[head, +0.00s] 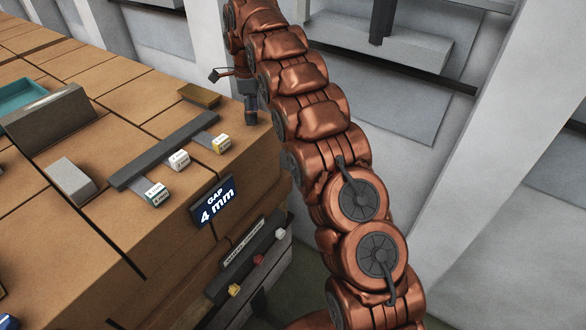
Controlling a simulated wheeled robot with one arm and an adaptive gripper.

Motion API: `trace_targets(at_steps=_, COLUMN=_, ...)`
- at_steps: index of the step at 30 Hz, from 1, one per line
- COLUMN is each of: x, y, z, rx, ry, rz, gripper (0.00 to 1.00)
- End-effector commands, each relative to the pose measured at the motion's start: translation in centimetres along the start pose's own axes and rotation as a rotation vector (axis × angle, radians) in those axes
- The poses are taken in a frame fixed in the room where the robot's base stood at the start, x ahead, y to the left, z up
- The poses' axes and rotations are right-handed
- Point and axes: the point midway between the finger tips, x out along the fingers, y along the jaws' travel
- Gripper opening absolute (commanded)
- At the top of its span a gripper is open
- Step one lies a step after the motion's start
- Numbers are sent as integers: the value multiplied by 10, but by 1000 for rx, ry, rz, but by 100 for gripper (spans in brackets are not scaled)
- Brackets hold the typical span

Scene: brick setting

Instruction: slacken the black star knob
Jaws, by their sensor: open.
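I cannot make out a black star knob anywhere in the head view. My gripper (232,97) is at the end of the copper-coloured arm, at the far right corner of the brown brick-like bench (105,75). Its dark fingers are spread apart, with nothing visible between them. One finger points left and the other points down by the bench edge.
A dark bar (165,150) with several labelled tags lies on the bench. A grey block (72,180), a long grey piece (45,122) and a teal tray (20,95) are further left. A "GAP 4 mm" sign (213,202) and a rack (245,258) are on the front side.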

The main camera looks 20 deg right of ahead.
Motion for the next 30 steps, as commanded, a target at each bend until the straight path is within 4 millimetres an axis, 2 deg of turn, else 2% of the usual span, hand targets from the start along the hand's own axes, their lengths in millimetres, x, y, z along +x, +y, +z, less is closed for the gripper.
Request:
trace_targets(at_steps=15, x=-2, y=1, z=0, rx=325, ry=0, rz=1, gripper=63)
trace_targets(at_steps=20, x=-8, y=1, z=1, rx=330, ry=0, rz=1, gripper=63)
trace_targets(at_steps=30, x=-34, y=0, z=1, rx=329, ry=-4, rz=-3, gripper=63)
